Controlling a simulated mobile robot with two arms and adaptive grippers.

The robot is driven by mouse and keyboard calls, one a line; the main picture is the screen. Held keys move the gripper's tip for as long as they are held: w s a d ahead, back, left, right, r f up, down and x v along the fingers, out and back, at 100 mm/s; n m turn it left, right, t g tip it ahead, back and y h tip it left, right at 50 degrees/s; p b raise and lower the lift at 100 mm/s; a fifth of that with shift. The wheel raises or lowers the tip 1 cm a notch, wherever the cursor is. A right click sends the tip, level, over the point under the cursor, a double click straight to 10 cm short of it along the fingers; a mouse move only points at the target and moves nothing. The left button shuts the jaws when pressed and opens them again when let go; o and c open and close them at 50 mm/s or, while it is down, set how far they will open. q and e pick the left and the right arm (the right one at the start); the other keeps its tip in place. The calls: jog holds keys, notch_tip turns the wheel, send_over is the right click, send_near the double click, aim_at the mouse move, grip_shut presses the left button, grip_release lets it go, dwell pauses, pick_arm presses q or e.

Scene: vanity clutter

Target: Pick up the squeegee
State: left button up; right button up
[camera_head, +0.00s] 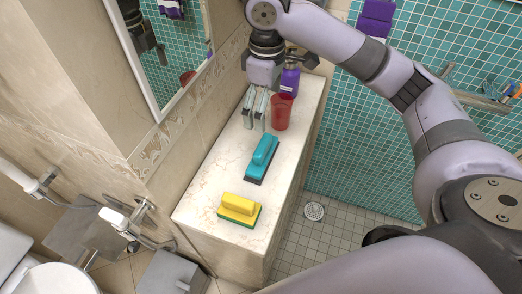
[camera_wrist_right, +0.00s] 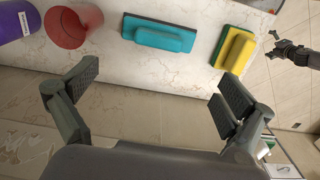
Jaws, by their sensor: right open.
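A teal tool with a raised handle and a dark base (camera_head: 263,160) lies on the marble counter. A yellow tool with a green base (camera_head: 239,208) lies nearer the counter's front. I cannot tell for sure which is the squeegee. The right wrist view also shows the teal tool (camera_wrist_right: 158,36) and the yellow tool (camera_wrist_right: 234,50), both beyond the fingertips. My right gripper (camera_head: 254,119) is open and empty at the counter's wall side, left of a red cup; its two fingers also frame the right wrist view (camera_wrist_right: 158,84).
The red cup (camera_head: 281,112) and a purple bottle (camera_head: 290,80) stand at the counter's far end, close to my right gripper. A mirror (camera_head: 165,60) hangs on the wall at left. Bare marble (camera_head: 210,180) lies around the tools.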

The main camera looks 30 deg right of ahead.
aim_at(265, 144)
notch_tip(265, 144, down, 10)
jog(key=shift+r+p, duration=0.1)
jog(key=shift+p, duration=0.7)
jog(key=shift+f, duration=0.5)
notch_tip(265, 144, down, 4)
jog(key=shift+f+p, duration=0.25)
jog(key=shift+p, duration=0.65)
jog(key=shift+f, duration=0.3)
jog(key=shift+c, duration=0.3)
jog(key=c, duration=1.2)
jog(key=shift+c, duration=0.2)
jog(key=shift+r, duration=0.15)
